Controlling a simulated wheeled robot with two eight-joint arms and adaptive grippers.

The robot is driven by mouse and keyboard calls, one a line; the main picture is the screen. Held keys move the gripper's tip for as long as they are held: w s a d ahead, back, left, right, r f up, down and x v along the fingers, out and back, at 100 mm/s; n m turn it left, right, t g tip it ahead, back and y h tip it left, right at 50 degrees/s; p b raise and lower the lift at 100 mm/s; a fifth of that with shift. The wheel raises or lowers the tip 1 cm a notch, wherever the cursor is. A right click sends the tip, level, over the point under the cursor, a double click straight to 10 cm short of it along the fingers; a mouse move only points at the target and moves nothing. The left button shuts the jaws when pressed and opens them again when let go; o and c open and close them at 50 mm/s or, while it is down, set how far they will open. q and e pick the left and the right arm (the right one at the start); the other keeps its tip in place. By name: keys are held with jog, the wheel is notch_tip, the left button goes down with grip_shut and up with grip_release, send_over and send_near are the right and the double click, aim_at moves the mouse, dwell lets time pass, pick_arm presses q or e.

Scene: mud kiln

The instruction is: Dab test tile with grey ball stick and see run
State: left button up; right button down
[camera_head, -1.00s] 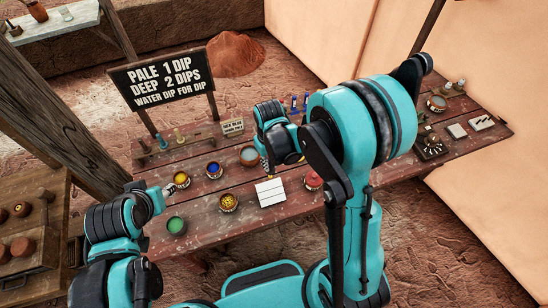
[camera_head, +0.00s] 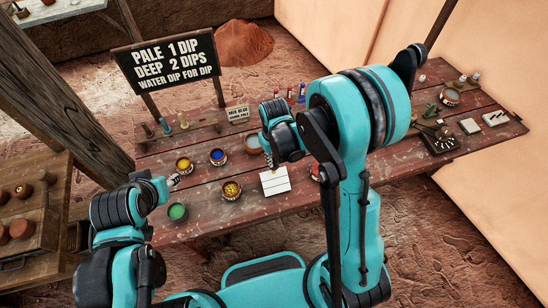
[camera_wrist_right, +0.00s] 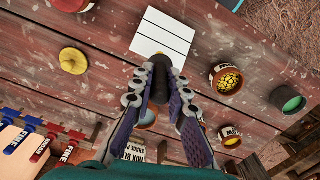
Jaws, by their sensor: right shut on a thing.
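The white test tile (camera_head: 276,182) lies on the table, with thin dark lines across it; it also shows in the right wrist view (camera_wrist_right: 163,37). My right gripper (camera_head: 268,160) is at the far edge of the tile. In the right wrist view the gripper (camera_wrist_right: 162,92) is shut on a dark grey stick (camera_wrist_right: 160,84). A small yellowish part shows at the stick's far end, by the tile edge; I cannot tell whether it touches. My left gripper (camera_head: 173,182) hangs near the yellow and green pots, too small to read.
Pots stand around the tile: yellow (camera_head: 184,165), blue (camera_head: 217,157), green (camera_head: 177,212), mottled yellow (camera_head: 231,190) and a partly hidden red one (camera_head: 314,172). A water bowl (camera_head: 251,145) is behind. A dipping sign (camera_head: 168,65) stands at the back.

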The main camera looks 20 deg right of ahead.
jog(key=shift+b, duration=0.35)
dwell(0.7)
jog(key=shift+f+b, duration=0.6)
jog(key=shift+b, duration=0.3)
dwell(0.6)
jog(key=shift+r, duration=0.1)
dwell(0.7)
jog(key=shift+r+p, duration=2.8)
jog(key=shift+r, duration=1.15)
dwell(0.8)
